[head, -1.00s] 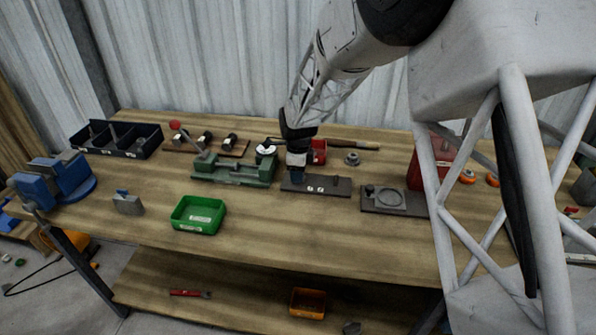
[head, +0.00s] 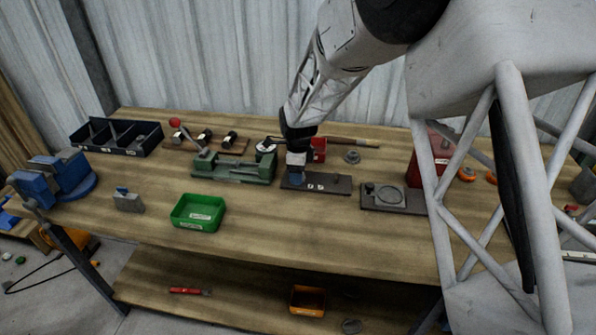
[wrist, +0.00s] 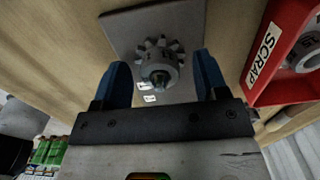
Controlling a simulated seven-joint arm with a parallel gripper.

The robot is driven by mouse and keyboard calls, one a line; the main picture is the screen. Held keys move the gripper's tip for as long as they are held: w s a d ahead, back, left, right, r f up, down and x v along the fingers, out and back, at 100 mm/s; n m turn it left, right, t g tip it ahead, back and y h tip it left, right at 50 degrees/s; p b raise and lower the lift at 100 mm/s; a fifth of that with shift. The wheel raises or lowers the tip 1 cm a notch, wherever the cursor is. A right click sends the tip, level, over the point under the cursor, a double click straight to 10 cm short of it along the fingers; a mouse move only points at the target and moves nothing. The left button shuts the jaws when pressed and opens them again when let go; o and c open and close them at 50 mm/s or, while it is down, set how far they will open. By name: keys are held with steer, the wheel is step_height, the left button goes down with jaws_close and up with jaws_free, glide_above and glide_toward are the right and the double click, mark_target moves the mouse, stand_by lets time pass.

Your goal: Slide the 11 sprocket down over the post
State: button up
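The grey toothed sprocket (wrist: 150,52) shows in the wrist view over the dark plate. The tip of the post (wrist: 160,77) shows at its middle, so the sprocket is around the post. I cannot tell from this angle how far down it sits. My gripper (wrist: 160,80) is open, with one blue finger on each side of the sprocket and a gap to each. In the head view my gripper (head: 297,180) points down at the left end of the base plate (head: 330,188), and it hides the sprocket there.
A red scrap bin (wrist: 255,85) with a toothed part inside stands close to the right finger in the wrist view. In the head view a green fixture (head: 232,172) is left of the plate and another plate (head: 376,205) right.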

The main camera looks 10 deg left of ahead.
steer(key=shift+r, duration=3.9)
steer(key=shift+s+d+r, duration=0.1)
steer(key=shift+d+r, duration=0.1)
steer(key=s+d+r+n+t, duration=0.1)
steer(key=s+d+r+n, duration=0.3)
steer(key=s+d+r, duration=0.45)
steer(key=s+d+r+n, duration=0.55)
steer(key=s+d, duration=0.35)
steer(key=d, duration=0.3)
steer(key=s+d+n, duration=0.4)
steer(key=s+d, duration=0.1)
steer(key=s, duration=0.6)
steer(key=s+d+r+n+t, duration=0.1)
steer(key=s+d+n, duration=0.3)
steer(key=s, duration=0.7)
steer(key=shift+s+d+t, duration=0.3)
steer(key=shift+s+d, duration=0.1)
steer(key=shift+d, duration=0.35)
